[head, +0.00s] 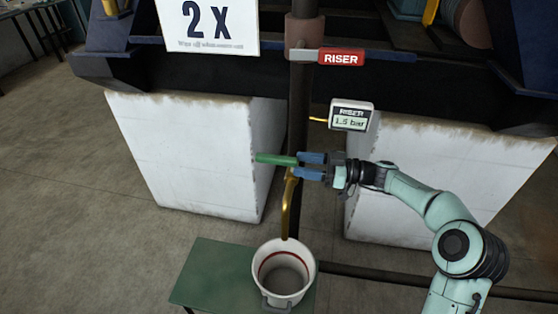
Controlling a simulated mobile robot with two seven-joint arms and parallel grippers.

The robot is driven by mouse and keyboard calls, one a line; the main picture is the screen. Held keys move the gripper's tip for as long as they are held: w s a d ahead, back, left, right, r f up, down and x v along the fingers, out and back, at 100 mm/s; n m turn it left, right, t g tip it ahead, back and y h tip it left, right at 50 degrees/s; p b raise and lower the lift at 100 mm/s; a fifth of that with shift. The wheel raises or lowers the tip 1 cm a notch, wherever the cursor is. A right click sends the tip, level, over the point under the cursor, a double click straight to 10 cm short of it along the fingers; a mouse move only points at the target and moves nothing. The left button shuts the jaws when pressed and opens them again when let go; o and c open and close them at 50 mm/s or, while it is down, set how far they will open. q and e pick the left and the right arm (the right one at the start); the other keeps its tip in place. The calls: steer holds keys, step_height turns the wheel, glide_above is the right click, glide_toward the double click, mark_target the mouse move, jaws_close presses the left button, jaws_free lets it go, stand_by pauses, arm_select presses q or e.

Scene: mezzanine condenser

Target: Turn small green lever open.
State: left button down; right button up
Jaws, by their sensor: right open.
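The small green lever (275,159) lies level in front of the dark upright pipe (299,100), its free end toward the left. My right gripper (299,166) has its two blue fingers apart, pointing left at the lever's right end. The upper finger overlaps that end in the picture; I cannot tell if they touch. The fingers hide the lever's mount. A brass spout (289,205) curves down below it. My left gripper is not in view.
A white bucket (262,262) with a red line inside stands on a green table (210,270) under the spout. White blocks (190,150) stand either side of the pipe.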

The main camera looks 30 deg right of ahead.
mark_target(280, 161)
steer(key=x, duration=0.7)
steer(key=shift+p, duration=0.35)
